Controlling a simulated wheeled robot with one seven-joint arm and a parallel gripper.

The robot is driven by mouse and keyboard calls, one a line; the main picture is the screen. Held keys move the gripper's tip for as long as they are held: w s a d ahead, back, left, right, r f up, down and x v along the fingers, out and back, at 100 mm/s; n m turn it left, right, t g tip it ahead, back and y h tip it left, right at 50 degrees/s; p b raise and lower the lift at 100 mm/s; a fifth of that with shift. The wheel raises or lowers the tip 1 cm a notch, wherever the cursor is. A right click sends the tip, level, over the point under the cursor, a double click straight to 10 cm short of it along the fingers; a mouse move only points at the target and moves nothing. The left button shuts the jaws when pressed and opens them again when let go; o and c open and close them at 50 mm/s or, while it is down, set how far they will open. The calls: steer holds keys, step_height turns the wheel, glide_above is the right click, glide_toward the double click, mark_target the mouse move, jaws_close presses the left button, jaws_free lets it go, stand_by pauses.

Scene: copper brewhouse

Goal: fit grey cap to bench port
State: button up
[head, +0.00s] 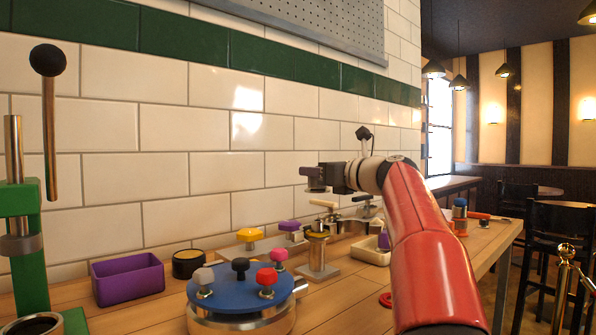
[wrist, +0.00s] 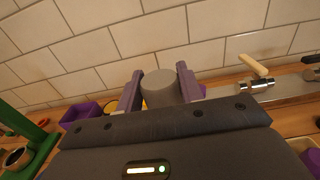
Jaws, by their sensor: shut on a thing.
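My gripper (head: 309,178) is raised above the bench in front of the tiled wall, its purple fingers pointing left in the head view. In the wrist view the fingers are shut on a grey cylindrical cap (wrist: 160,88), one on each side. The cap is clear of any surface; in the head view I cannot make it out between the fingers. A metal post with a yellow ring (head: 317,236) stands upright on a square base below the gripper. I cannot tell whether this post is the bench port.
A blue disc (head: 228,289) at the front bears several knobs, including a grey one (head: 204,277). A purple bin (head: 128,279) and dark round pot (head: 188,263) stand left. A yellow knob (head: 250,235) and valve handles line the back. A green stand (head: 29,250) rises at far left.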

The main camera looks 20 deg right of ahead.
steer(key=shift+r, duration=0.1)
stand_by(0.3)
steer(key=shift+s, duration=0.1)
steer(key=b, duration=0.4)
glide_above(318, 221)
steer(key=shift+w+f, duration=0.15)
steer(key=shift+f, duration=1.25)
steer(key=shift+w+f, duration=0.1)
steer(key=shift+f, duration=1.3)
steer(key=shift+f+b, duration=1.05)
steer(key=shift+f, duration=0.85)
steer(key=o, duration=1.1)
steer(key=shift+r, duration=0.1)
steer(key=shift+b+v, duration=0.45)
steer(key=shift+v, duration=2.05)
